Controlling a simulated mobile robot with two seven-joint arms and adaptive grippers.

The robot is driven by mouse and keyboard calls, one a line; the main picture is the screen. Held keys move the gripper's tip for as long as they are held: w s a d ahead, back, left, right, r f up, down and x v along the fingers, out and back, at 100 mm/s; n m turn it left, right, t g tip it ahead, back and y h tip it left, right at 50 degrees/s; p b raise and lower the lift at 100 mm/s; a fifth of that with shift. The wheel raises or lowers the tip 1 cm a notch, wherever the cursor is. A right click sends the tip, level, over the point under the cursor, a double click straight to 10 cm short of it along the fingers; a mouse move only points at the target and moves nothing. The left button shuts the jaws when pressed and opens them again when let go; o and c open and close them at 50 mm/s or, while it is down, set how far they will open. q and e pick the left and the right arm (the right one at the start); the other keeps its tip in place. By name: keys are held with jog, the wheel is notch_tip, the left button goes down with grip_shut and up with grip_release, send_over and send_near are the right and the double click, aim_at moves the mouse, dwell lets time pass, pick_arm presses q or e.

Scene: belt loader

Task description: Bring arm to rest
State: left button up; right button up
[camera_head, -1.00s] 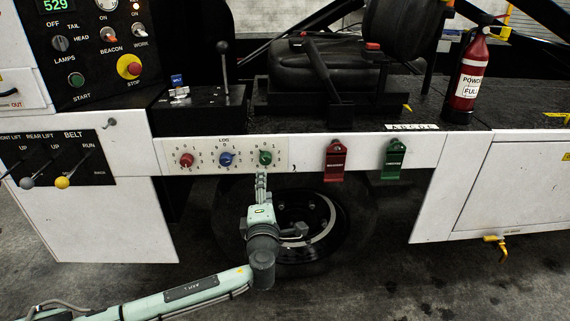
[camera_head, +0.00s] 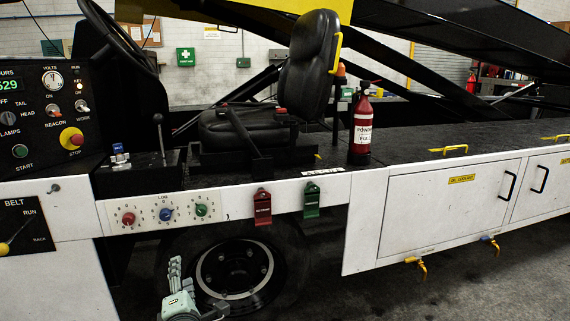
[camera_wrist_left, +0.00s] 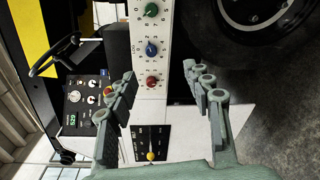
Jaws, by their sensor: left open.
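My left gripper (camera_head: 174,270) is low in front of the loader's wheel, below the log dial panel (camera_head: 183,212), and apart from it. In the left wrist view the two fingers of my left gripper (camera_wrist_left: 158,80) are spread wide with nothing between them. That view also shows the red, blue and green dials on the log panel (camera_wrist_left: 144,62) beyond the fingertips. Most of my left arm is out of the head view. My right gripper is in neither view.
The loader's wheel (camera_head: 238,272) is right behind my gripper. A red tag (camera_head: 262,207) and a green tag (camera_head: 311,200) hang from the side rail. A fire extinguisher (camera_head: 361,127) stands on the deck. Yellow-handled valves (camera_head: 421,268) stick out below the white cabinet.

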pick_arm(q)
jog(key=s+a+f+n+g, duration=0.4)
jog(key=s+a+f+n, duration=0.25)
jog(key=f+n, duration=0.35)
jog(key=s+a+f+n+g, duration=0.3)
jog(key=s+a+f+n, duration=0.3)
jog(key=f+n, duration=0.45)
jog(key=s+a+f+n+g, duration=0.3)
jog(key=s+a+f+n, duration=0.35)
jog(key=s+n, duration=0.45)
jog(key=s+a+f+n+g, duration=0.3)
jog(key=s+a+f+n, duration=0.35)
jog(key=s+n, duration=0.45)
jog(key=s+d+f+n+h, duration=0.1)
jog(key=d+f+h, duration=0.1)
jog(key=d, duration=0.9)
jog(key=s+d+f+n+g+h, duration=0.1)
jog(key=d+f, duration=0.3)
jog(key=d, duration=0.7)
jog(key=shift+s+n+h, duration=0.4)
jog(key=shift+n+h, duration=0.05)
jog(key=shift+h, duration=0.25)
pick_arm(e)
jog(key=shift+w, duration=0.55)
pick_arm(q)
jog(key=shift+f, duration=0.1)
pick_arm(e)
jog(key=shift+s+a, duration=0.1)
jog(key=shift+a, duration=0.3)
